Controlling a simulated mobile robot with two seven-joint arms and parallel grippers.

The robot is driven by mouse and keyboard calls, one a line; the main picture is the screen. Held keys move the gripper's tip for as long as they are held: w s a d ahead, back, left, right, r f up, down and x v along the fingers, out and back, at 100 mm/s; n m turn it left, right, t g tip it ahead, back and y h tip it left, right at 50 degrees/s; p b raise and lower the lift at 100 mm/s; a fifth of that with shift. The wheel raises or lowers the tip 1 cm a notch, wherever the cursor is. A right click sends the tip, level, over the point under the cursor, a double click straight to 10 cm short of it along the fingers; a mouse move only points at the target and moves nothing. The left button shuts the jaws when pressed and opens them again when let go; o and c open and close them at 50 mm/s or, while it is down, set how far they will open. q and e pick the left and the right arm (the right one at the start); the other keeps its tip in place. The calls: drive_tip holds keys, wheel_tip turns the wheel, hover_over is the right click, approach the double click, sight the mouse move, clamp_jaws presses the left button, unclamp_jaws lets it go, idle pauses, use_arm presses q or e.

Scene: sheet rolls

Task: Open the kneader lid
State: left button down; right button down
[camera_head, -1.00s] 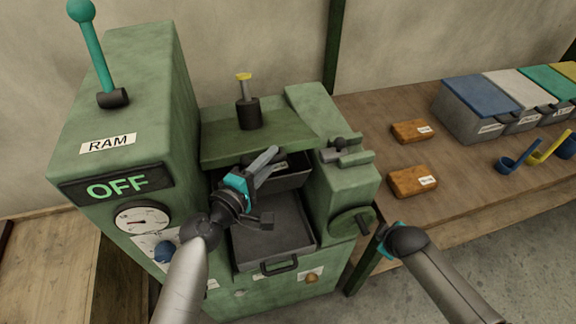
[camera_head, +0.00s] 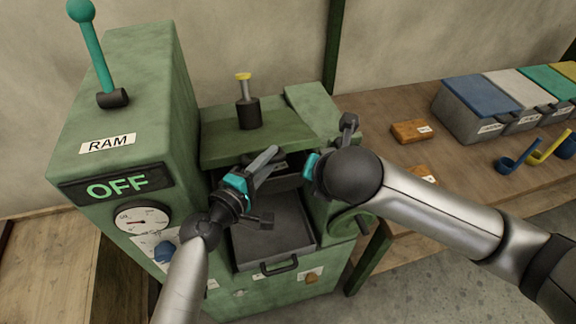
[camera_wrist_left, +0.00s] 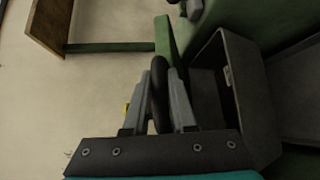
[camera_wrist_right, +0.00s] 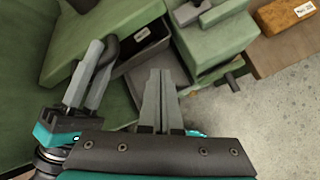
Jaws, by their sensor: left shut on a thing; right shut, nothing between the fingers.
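The green kneader (camera_head: 330,225) stands in the middle of the head view, with a green lid-like slab (camera_head: 225,150) over its dark trough (camera_head: 245,247). My left gripper (camera_head: 268,158) is at the slab's front edge, shut on a dark handle (camera_wrist_left: 160,85). The handle and gripper also show in the right wrist view, where the handle (camera_wrist_right: 112,42) is in front of the green panel. What the handle joins is partly hidden. My right gripper (camera_head: 312,170) is shut and empty over the kneader's right side; its shut fingers (camera_wrist_right: 160,85) show in the right wrist view.
A tall green cabinet with a RAM label (camera_head: 108,143) and an OFF display (camera_head: 117,186) stands left. A wooden table (camera_head: 465,155) on the right carries brown blocks (camera_head: 411,131) and lidded bins (camera_head: 475,110). My right forearm covers part of the table.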

sight(285, 157)
use_arm(q)
drive_tip(key=shift+d+r, duration=0.1)
drive_tip(key=shift+r, duration=0.15)
use_arm(e)
drive_tip(key=s+a+r+n, duration=0.25)
drive_tip(key=s+n, duration=0.25)
drive_tip(key=n, duration=0.4)
drive_tip(key=w+a+f, duration=0.3)
drive_tip(key=w+f, duration=0.1)
drive_tip(key=w, duration=0.4)
drive_tip(key=shift+f, duration=0.25)
drive_tip(key=shift+w, duration=0.1)
use_arm(q)
drive_tip(key=shift+f, duration=0.15)
use_arm(e)
drive_tip(key=shift+w+a+r, duration=0.15)
drive_tip(key=shift+w+r, duration=0.1)
drive_tip(key=shift+r, duration=0.35)
drive_tip(key=shift+w+a+r, duration=0.1)
drive_tip(key=shift+w+r, duration=0.15)
drive_tip(key=shift+r, duration=0.3)
use_arm(q)
drive_tip(key=c, duration=0.8)
unclamp_jaws()
drive_tip(key=shift+s+d+f, duration=0.1)
drive_tip(key=shift+o, duration=0.2)
